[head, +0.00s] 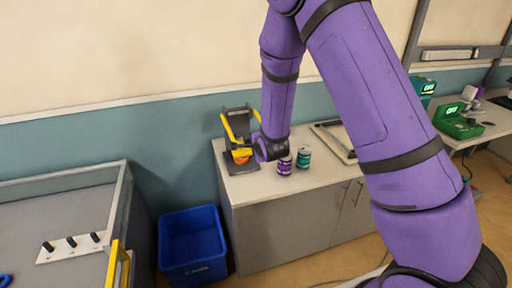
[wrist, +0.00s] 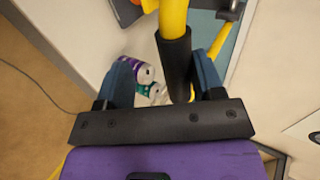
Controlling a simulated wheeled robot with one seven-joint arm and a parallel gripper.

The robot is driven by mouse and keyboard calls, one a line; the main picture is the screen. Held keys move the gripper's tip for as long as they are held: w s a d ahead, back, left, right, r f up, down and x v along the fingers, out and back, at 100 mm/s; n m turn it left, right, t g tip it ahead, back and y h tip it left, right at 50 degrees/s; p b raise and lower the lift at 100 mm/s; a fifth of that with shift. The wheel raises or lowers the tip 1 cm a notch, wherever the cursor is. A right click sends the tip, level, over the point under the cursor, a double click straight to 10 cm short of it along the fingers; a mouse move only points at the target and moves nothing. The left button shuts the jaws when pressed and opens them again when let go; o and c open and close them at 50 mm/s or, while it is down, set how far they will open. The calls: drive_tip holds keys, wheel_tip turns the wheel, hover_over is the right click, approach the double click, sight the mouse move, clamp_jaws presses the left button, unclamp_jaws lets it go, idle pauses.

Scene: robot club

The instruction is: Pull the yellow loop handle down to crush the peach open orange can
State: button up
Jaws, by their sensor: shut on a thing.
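The can crusher (head: 236,122) stands on the left end of the grey cabinet top, with a dark frame and a yellow loop handle (head: 229,128). The orange can (head: 240,160) sits low in it, partly hidden behind the yellow handle parts; its open top cannot be made out. My gripper (wrist: 164,68) is shut on the handle's black grip (wrist: 176,65) in the wrist view, with one blue finger on each side. In the head view my wrist is just right of the crusher and hides the fingers.
A tray (head: 327,133) lies farther right. A blue bin (head: 191,243) is on the floor left of the cabinet. The cabinet's front edge is clear.

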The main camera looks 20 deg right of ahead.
drive_tip(key=v, duration=1)
drive_tip(key=shift+s, duration=0.2)
drive_tip(key=shift+r, duration=0.15)
drive_tip(key=s+d+r+n+g+y, duration=0.1)
drive_tip(key=s+d+r+n+g, duration=0.1)
drive_tip(key=s+r+n, duration=0.45)
drive_tip(key=s+d+r+n+g, duration=0.1)
drive_tip(key=s+d+r+n, duration=0.2)
drive_tip(key=r, duration=0.7)
drive_tip(key=s+r+n+g, duration=0.1)
drive_tip(key=s+r+n, duration=0.1)
drive_tip(key=s, duration=0.4)
drive_tip(key=s+d+r+n+g, duration=0.1)
drive_tip(key=s+r+n, duration=0.2)
drive_tip(key=s, duration=0.4)
drive_tip(key=s+d+r+n+g+h, duration=0.1)
drive_tip(key=s+r+n, duration=0.2)
drive_tip(key=s, duration=0.4)
drive_tip(key=shift+s+r, duration=0.2)
drive_tip(key=shift+s, duration=0.05)
